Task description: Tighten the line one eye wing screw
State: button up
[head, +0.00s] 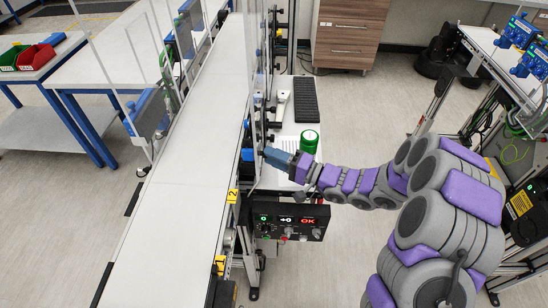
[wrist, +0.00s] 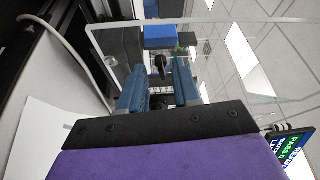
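My gripper (head: 275,157) reaches left to the right-hand side of the belt conveyor (head: 190,140), just above the control box. In the wrist view, its two blue fingers (wrist: 160,85) stand apart with a gap between them. A small dark knob-like part (wrist: 160,66), which looks like the wing screw, shows in line with that gap, beyond or between the fingertips. I cannot tell whether the fingers touch it. In the head view the screw is hidden or too small to make out at the fingertips.
A control box (head: 290,221) with a lit red display sits below my gripper. A green round container (head: 309,141) and a black keyboard-like pad (head: 305,99) lie on the side shelf. Clear guard panels line the belt. Red and green bins (head: 35,57) stand on the left table.

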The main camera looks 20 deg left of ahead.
jog(key=shift+d+r, duration=0.15)
jog(key=shift+d, duration=0.2)
jog(key=shift+a, duration=0.5)
jog(key=c, duration=0.4)
jog(key=shift+s, duration=0.1)
grip_shut()
jog(key=shift+d, duration=0.1)
jog(key=shift+m+p, duration=0.3)
jog(key=shift+w+r+m+g+h+p, duration=0.2)
jog(key=shift+m+g+h+p, duration=0.8)
jog(key=shift+m+p, duration=2.05)
jog(key=shift+w+r+m+g+h+p, duration=0.2)
jog(key=shift+m+g+h+p, duration=1.2)
jog(key=shift+p, duration=2.85)
jog(key=shift+w+r+m+g+h+p, duration=0.2)
jog(key=shift+m+g+h+p, duration=0.3)
jog(key=shift+m+p, duration=2.75)
jog(key=shift+n+p, duration=0.3)
jog(key=shift+p, duration=0.25)
